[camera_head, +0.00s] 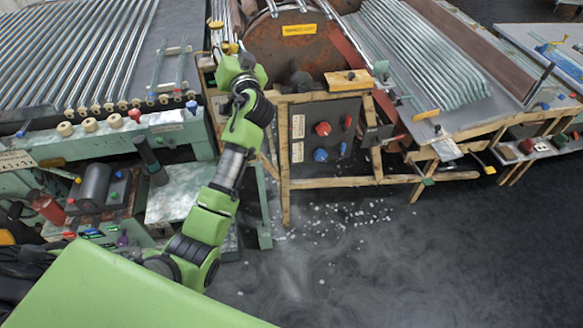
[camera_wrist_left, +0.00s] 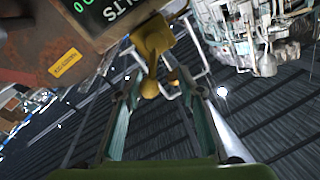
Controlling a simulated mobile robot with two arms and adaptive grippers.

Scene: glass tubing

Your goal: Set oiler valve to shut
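A yellow valve-like fitting (camera_wrist_left: 152,40) with a rounded lower end shows in the left wrist view, under a dark box with green lettering. I take it for the oiler valve; its setting cannot be read. My left gripper (camera_wrist_left: 160,88) has its two fingers spread apart, with the lower end of the yellow fitting between the tips; contact cannot be told. In the head view my left gripper (camera_head: 229,52) is at the top of the arm, beside small yellow parts (camera_head: 216,24) left of the rusty drum. My right gripper is in neither view.
The rusty drum (camera_head: 300,52) with a yellow label stands right of the gripper. Below it is a dark panel (camera_head: 325,130) with red and blue knobs in a wooden frame. Glass tubing racks (camera_head: 70,55) fill the left. White fragments (camera_head: 345,217) lie on the otherwise open floor.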

